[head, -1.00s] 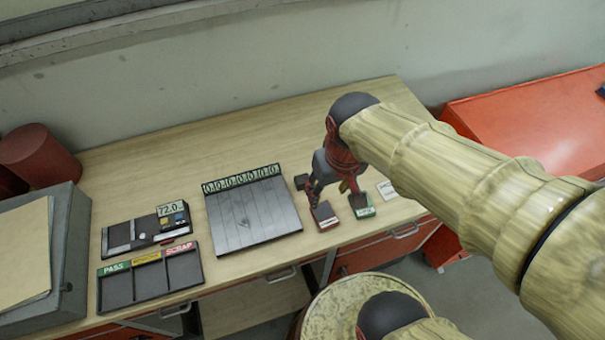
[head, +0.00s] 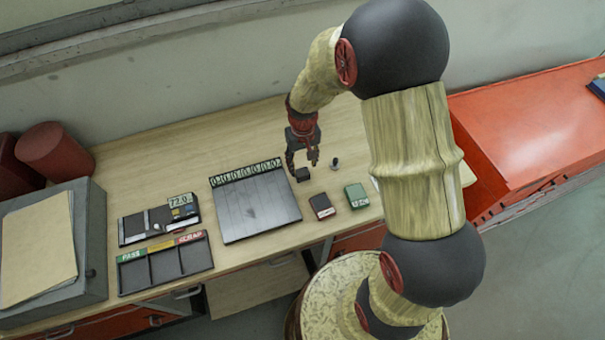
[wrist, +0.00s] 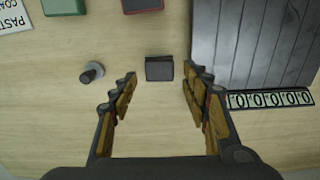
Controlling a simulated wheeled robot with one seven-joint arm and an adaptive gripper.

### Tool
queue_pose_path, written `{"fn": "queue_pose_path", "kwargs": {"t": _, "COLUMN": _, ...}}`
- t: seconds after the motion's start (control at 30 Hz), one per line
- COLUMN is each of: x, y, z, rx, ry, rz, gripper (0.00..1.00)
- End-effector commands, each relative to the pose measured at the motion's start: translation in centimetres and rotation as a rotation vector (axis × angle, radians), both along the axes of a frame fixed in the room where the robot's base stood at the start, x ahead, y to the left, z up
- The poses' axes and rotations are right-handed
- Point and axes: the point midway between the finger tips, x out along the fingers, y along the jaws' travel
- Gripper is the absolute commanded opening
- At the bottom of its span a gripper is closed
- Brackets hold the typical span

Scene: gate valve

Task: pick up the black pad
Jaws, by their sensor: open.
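The black pad (head: 302,174) is a small dark block lying on the wooden bench, just right of the slatted grey board's numbered edge. In the wrist view the black pad (wrist: 159,68) lies flat and clear, slightly beyond the fingertips and between their lines. My gripper (head: 302,163) is open and empty above the bench at the pad. In the wrist view the two fingers of my gripper (wrist: 160,80) are spread wider than the pad, one to each side. I cannot tell the exact height of the fingertips above the bench.
A small grey-and-black knob (wrist: 92,72) stands left of the pad in the wrist view. The slatted board (head: 255,205) is close on the other side. A red box (head: 322,206) and a green box (head: 356,197) lie nearer the front edge. The bench behind is clear.

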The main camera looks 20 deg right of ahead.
Motion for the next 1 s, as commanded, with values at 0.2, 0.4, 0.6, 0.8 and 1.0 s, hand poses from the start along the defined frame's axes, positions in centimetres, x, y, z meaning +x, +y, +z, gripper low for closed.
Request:
{"fn": "queue_pose_path", "kwargs": {"t": 0.2, "x": 0.1, "y": 0.0, "z": -2.2, "rx": 0.0, "ry": 0.002, "rz": 0.0, "gripper": 0.47}}
{"fn": "queue_pose_path", "kwargs": {"t": 0.4, "x": 0.7, "y": -0.1, "z": -5.0, "rx": 0.0, "ry": 0.003, "rz": 0.0, "gripper": 0.47}}
{"fn": "queue_pose_path", "kwargs": {"t": 0.6, "x": 0.7, "y": -0.1, "z": -6.7, "rx": 0.0, "ry": 0.001, "rz": 0.0, "gripper": 0.47}}
{"fn": "queue_pose_path", "kwargs": {"t": 0.8, "x": 0.7, "y": -0.1, "z": -6.8, "rx": 0.0, "ry": 0.0, "rz": 0.0, "gripper": 0.47}}
{"fn": "queue_pose_path", "kwargs": {"t": 1.0, "x": 0.7, "y": -0.1, "z": -6.8, "rx": 0.0, "ry": 0.0, "rz": 0.0, "gripper": 0.37}}
